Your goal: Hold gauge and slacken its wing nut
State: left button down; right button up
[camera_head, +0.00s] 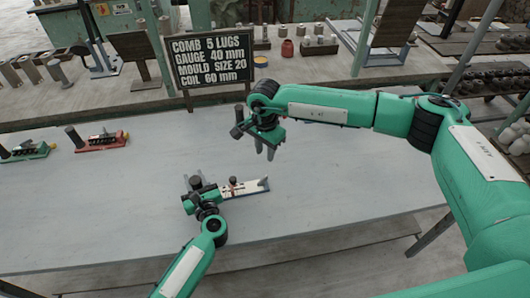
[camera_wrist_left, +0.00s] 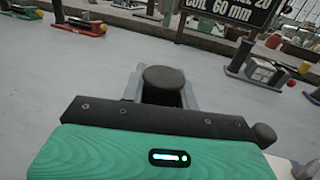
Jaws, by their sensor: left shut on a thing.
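The gauge (camera_head: 248,187) lies on the grey table, a pale flat bar with a forked right end and a dark upright handle at its left. A small brown wing nut (camera_head: 232,181) stands on the bar. My left gripper (camera_head: 196,183) is shut on the gauge's dark handle; in the left wrist view the round top of the handle (camera_wrist_left: 163,78) shows between the grey fingers. The wing nut is not visible in the wrist view. My right gripper (camera_head: 265,153) hangs above and right of the gauge, fingers down, apart and empty.
A red-based tool (camera_head: 102,141) and a green-based tool (camera_head: 28,151) stand at the table's left. A black sign (camera_head: 212,61) reads "COMB 5 LUGS, GAUGE 40 mm, MOULD SIZE 20, COIL 60 mm". A cluttered bench (camera_head: 300,75) runs behind.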

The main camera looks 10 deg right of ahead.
pick_arm(q)
jog(key=c, duration=1)
grip_release()
